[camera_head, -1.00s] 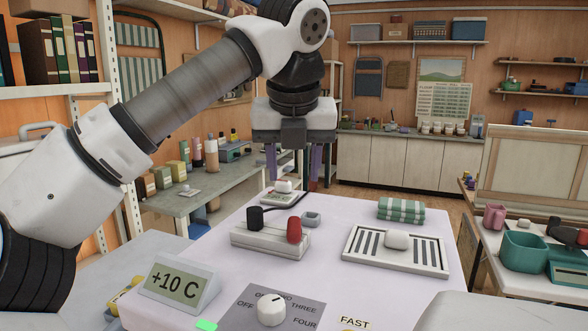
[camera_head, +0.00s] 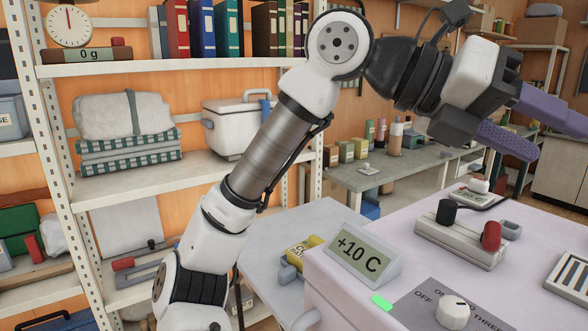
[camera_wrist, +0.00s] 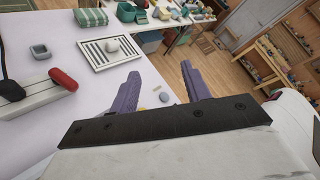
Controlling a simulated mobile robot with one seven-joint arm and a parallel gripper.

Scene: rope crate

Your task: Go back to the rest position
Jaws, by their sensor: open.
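My gripper (camera_head: 560,140) is open and empty, with its two purple fingers apart. In the head view it is at the upper right, held up in the air above the far part of the pale table (camera_head: 355,220), with its fingers pointing right. In the wrist view my gripper (camera_wrist: 160,70) has nothing between its fingers, and the table top lies beyond and below them. My arm rises in the middle of the head view and bends at the top.
On the table are a "+10 C" display (camera_head: 360,255), a dial knob (camera_head: 453,312), a block with black and red handles (camera_head: 460,240) and a striped tray (camera_wrist: 88,50). A white shelf (camera_head: 185,166) stands behind my arm. Free air surrounds my gripper.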

